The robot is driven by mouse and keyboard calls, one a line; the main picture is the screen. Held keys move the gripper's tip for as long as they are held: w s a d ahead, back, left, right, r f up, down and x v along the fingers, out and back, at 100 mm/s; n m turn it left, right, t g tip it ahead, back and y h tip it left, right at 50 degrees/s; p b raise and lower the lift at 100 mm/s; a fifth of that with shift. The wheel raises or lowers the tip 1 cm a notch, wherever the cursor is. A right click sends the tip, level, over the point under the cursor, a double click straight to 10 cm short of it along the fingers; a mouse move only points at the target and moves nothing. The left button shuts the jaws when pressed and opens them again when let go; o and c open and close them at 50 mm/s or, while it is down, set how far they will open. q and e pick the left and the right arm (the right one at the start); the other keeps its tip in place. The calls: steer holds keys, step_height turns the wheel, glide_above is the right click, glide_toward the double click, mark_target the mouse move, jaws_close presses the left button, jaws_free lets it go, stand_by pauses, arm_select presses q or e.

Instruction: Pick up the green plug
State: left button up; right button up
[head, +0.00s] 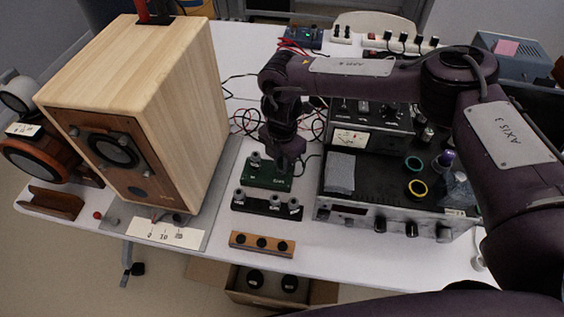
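My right gripper (285,160) points down over a dark green block (262,177) with metal posts on the white table. The gripper's dark fingers are small and partly overlap the block, so I cannot tell whether they are open, shut or touching anything. I cannot make out a separate green plug; it may be hidden by the gripper or too small to see. My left gripper is not in view.
A large wooden speaker (180,85) stands left of the gripper. A black terminal strip (266,205) and a wooden strip with black knobs (262,244) lie in front. The instrument (385,215) stands at right. Red and black cables (247,121) lie behind. Bare table (330,255) shows at front.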

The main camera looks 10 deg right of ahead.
jaws_close()
steer(key=shift+r, duration=0.1)
steer(key=shift+w+r, duration=0.1)
steer(key=shift+r, duration=0.55)
step_height(320, 180, up, 7)
steer(key=shift+r+b, duration=0.15)
steer(key=shift+b, duration=0.35)
step_height(320, 180, up, 11)
steer(key=p, duration=0.1)
steer(key=shift+r, duration=0.15)
steer(key=shift+p, duration=0.3)
step_height(320, 180, up, 4)
steer(key=p, duration=0.4)
steer(key=shift+p, duration=0.4)
